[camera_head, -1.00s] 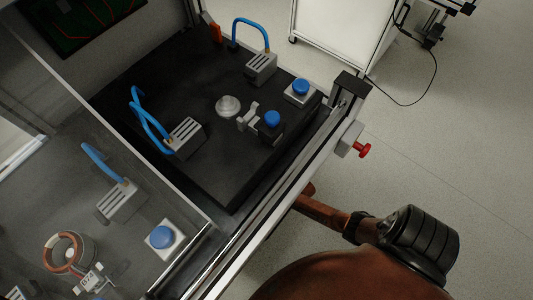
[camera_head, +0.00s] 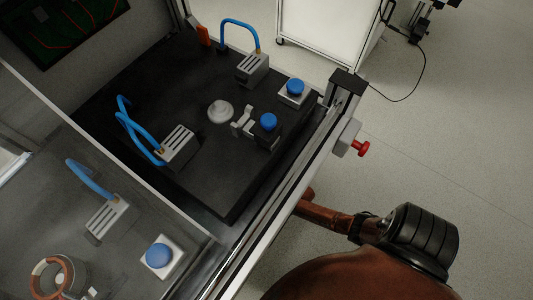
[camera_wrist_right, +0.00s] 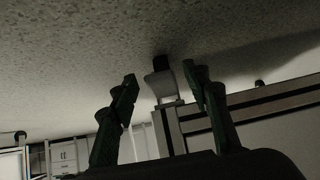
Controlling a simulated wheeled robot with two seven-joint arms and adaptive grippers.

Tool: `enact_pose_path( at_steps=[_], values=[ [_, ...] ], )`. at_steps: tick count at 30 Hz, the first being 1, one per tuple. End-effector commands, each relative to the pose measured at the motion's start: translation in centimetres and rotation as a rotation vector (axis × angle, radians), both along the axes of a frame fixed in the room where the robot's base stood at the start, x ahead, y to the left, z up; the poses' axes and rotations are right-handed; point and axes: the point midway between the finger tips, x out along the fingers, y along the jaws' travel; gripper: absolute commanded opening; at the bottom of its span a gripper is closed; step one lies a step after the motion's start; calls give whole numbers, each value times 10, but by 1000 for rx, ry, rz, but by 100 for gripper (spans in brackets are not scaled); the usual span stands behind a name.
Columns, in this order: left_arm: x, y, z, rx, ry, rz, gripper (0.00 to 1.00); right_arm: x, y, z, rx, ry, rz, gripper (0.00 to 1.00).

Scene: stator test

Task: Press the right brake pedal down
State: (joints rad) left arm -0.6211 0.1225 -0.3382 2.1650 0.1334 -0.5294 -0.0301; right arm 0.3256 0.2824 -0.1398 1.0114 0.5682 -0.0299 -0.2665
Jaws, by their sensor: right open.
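No brake pedal can be made out with certainty in either view. In the head view, a test station has a blue round button (camera_head: 295,87) on a light box and another blue button (camera_head: 268,121) on a dark block. A small light grey bracket (camera_head: 241,122) stands beside the dark block. My right gripper (camera_wrist_right: 160,80) shows in the right wrist view with two green fingers apart and nothing between them. Beyond them is a pale block with a dark top (camera_wrist_right: 162,78). My left gripper is in neither view.
A red knob (camera_head: 361,149) sticks out from the station's right side. A clear panel covers the lower left, over a third blue button (camera_head: 159,255) and a copper-wound ring (camera_head: 59,280). A white cabinet (camera_head: 330,25) stands behind.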

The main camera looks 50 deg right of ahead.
Motion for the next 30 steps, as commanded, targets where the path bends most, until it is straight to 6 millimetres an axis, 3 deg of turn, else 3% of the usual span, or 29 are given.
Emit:
enact_pose_path(
  at_steps=[11, 24, 30],
  values=[
    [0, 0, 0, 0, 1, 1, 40, -15, 1, 10, 3, 1, 0, 44],
    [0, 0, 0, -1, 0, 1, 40, -73, -6, 62, -1, 1, -1, 44],
    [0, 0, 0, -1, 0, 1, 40, -88, -7, 76, -1, 0, 1, 44]
  ],
)
